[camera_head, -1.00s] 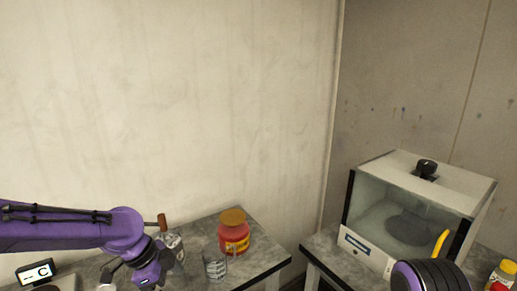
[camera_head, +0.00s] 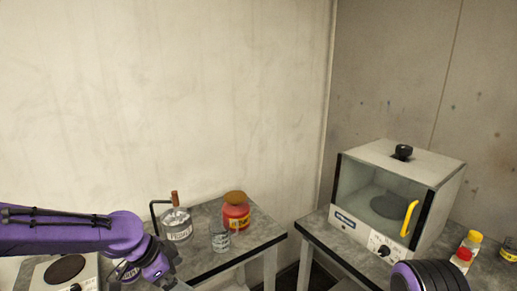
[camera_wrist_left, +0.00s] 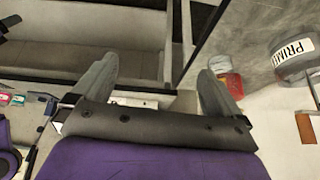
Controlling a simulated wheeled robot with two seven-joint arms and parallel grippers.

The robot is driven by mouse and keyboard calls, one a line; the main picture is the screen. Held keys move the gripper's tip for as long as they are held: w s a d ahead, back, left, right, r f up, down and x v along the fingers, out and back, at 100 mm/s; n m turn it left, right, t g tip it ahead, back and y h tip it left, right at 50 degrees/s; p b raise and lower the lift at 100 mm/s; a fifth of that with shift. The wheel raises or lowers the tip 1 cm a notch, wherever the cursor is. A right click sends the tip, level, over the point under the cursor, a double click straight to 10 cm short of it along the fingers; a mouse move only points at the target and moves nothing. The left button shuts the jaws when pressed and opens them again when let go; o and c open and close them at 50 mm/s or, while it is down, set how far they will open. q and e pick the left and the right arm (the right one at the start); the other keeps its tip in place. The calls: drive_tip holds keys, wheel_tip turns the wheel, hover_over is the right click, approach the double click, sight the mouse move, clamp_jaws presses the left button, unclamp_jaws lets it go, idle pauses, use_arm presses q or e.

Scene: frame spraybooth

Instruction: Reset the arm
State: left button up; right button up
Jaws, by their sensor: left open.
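My left arm (camera_head: 60,235) comes in from the left in the head view, with its wrist and gripper low at the front edge of the left table (camera_head: 262,232). In the left wrist view my left gripper (camera_wrist_left: 155,85) has its two grey fingers spread wide, with nothing between them. A grey can labelled PRIMER (camera_head: 177,226) stands on the table just beyond the gripper, apart from it; it also shows in the wrist view (camera_wrist_left: 291,52). My right arm (camera_head: 430,276) shows only as a ribbed dark link at the bottom right; its gripper is out of view.
A red jar (camera_head: 236,216) and a small grey container (camera_head: 220,239) stand on the left table. A hot plate (camera_head: 88,280) is at the lower left. A glass-fronted booth (camera_head: 442,175) with a yellow handle fills the right table. Small bottles (camera_head: 461,259) stand beside it.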

use_arm(q)
drive_tip(key=s+a+f+n+t+y+b, duration=0.1)
drive_tip(key=s+a+f+n+y, duration=0.15)
drive_tip(key=f+n, duration=0.45)
drive_tip(key=s+a+f+n+t+y+b, duration=0.25)
drive_tip(key=f+n, duration=0.25)
drive_tip(key=f, duration=0.3)
drive_tip(key=s+a+f+n+t+y+b, duration=0.1)
drive_tip(key=s+a+f+n, duration=0.15)
drive_tip(key=f+n, duration=0.45)
drive_tip(key=s+a+f+g+b, duration=0.1)
drive_tip(key=s+f, duration=0.3)
drive_tip(key=s, duration=0.3)
drive_tip(key=s+a+f+g+y+b, duration=0.1)
drive_tip(key=s+f+g, duration=0.1)
drive_tip(key=s+f, duration=0.3)
drive_tip(key=s+a+f+g+y, duration=0.1)
drive_tip(key=s+f, duration=0.3)
drive_tip(key=s, duration=0.6)
drive_tip(key=shift+s+f+b, duration=0.25)
drive_tip(key=shift+f+b, duration=0.1)
drive_tip(key=shift+b, duration=0.05)
